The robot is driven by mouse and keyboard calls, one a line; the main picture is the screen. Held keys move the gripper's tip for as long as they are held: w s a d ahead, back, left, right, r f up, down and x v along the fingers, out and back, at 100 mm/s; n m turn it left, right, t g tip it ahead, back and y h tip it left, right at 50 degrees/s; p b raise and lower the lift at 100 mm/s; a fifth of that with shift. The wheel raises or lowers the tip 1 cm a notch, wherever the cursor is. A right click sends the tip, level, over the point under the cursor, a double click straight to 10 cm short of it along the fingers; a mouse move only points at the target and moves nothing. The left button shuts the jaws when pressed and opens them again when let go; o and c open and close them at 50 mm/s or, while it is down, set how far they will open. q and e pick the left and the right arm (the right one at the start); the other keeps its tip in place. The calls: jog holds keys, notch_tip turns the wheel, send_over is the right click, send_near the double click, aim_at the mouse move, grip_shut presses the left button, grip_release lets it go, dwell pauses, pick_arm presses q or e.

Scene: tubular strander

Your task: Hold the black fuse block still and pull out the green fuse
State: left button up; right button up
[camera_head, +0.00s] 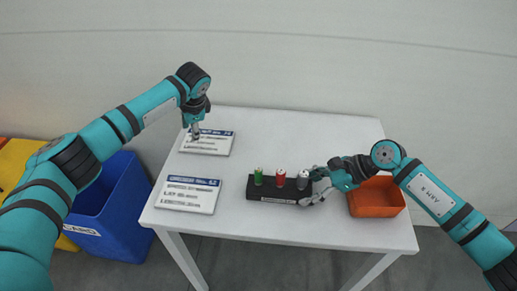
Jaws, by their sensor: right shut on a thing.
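The black fuse block (273,194) lies on the white table near its front. The green fuse (258,176) stands upright at the block's left end, a red fuse (280,178) in the middle and a grey fuse (302,180) at the right. My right gripper (311,195) is shut on the block's right end, beside the grey fuse; its fingers partly hide that end. My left gripper (195,134) points down over the rear white card, away to the upper left of the block. Its fingers are too small to tell open from shut.
The rear card (215,145) and a front card (188,194) with printed text lie on the left of the table (300,128). An orange bin (376,204) stands at the right. A blue bin (115,215) stands left of the table. The table's back middle is clear.

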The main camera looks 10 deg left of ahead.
pick_arm(q)
jog(key=s+d+r+m+g+h, duration=0.1)
jog(key=s+d+r+m, duration=0.15)
jog(key=d, duration=0.45)
jog(key=s+d+r+m+h, duration=0.1)
jog(key=s+d+r, duration=0.1)
jog(key=s+d, duration=0.35)
notch_tip(320, 180, up, 5)
jog(key=m+g+h, duration=0.1)
jog(key=m+g, duration=0.1)
jog(key=m, duration=0.1)
send_over(258, 169)
jog(key=shift+f, duration=0.15)
jog(key=shift+s+f, duration=0.1)
jog(key=shift+f, duration=4.35)
grip_shut()
jog(key=shift+r, duration=0.1)
